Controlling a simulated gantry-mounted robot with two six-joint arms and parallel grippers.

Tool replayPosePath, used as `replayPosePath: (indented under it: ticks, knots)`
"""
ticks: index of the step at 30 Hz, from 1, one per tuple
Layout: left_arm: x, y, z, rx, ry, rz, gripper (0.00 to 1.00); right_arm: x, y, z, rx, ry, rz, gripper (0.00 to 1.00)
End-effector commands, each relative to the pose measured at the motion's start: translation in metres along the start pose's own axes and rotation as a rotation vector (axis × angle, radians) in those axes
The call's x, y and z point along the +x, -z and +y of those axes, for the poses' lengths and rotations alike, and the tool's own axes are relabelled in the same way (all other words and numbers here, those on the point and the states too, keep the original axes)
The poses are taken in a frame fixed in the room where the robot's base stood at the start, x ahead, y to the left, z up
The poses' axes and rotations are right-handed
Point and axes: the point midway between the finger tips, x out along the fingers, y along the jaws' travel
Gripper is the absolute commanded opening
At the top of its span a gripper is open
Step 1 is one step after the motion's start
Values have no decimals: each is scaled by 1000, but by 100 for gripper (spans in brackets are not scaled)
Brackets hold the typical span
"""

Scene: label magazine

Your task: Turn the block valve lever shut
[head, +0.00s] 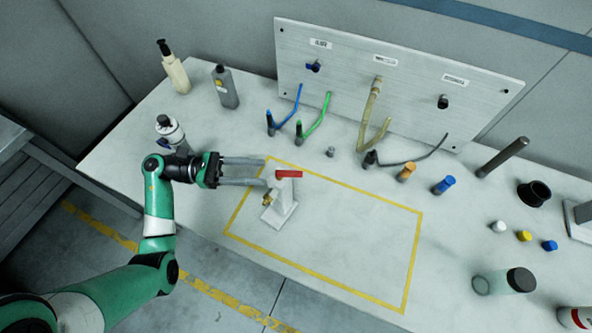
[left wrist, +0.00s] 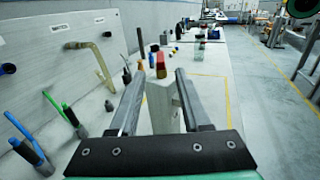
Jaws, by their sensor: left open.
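The block valve (head: 281,199) is a pale grey body on a flat base, with a brass fitting at its lower left. It stands inside the yellow taped rectangle. Its red lever (head: 289,174) lies on top and points to the right in the head view. The lever also shows in the left wrist view (left wrist: 161,66), beyond the fingertips, with the valve body (left wrist: 163,108) between the fingers. My left gripper (head: 266,172) is open, just left of the valve, with its fingers pointing at it. I cannot tell if a finger touches the valve. My right gripper is not in view.
A panel (head: 400,85) with labelled ports and blue, green and tan hoses stands behind. Bottles (head: 226,87) stand at the back left. Caps (head: 525,236), a jar (head: 504,281) and a dark rod (head: 503,157) lie to the right. The taped area right of the valve is clear.

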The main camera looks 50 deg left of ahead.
Motion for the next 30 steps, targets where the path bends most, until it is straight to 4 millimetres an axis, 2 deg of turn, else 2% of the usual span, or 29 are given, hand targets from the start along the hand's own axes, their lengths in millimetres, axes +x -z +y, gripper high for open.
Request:
replayPosePath:
  ticks: [6,12,17,24,30]
  knots:
    - [50,0,-2,0,8,0,48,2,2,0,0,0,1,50]
    - [86,0,-1,0,5,0,48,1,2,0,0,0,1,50]
    - [98,0,-1,0,2,1,48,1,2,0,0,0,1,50]
    - [99,0,0,0,1,0,48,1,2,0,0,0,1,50]
    - [99,0,0,0,1,0,12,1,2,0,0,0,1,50]
